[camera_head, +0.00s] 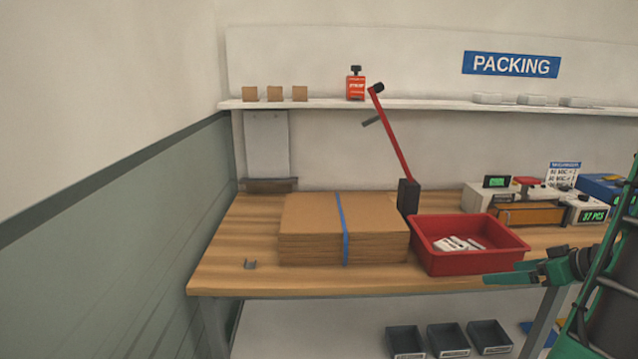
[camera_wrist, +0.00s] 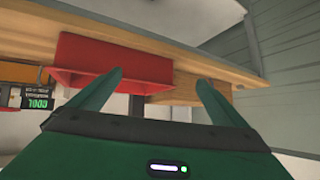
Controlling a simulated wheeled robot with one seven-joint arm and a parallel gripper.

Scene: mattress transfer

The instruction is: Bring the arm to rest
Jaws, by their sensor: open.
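My gripper (camera_head: 515,277) is at the right of the head view, in front of the table's front edge and close to the red tray in the picture. In the wrist view my gripper (camera_wrist: 158,88) shows two green fingers spread apart with nothing between them. The rest of my arm runs up the right edge of the head view and is cut off there. The red tray (camera_head: 470,264) stands on the wooden table and holds several small white items. The tray also shows beyond the fingers in the wrist view (camera_wrist: 110,62).
A cardboard stack (camera_head: 310,250) with a blue strap lies left of the tray on the wooden table (camera_head: 225,270). A red lever (camera_head: 392,135) stands behind it. Scale devices (camera_head: 530,213) stand at the right. Dark bins (camera_head: 447,340) sit below. The table's front left is mostly clear.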

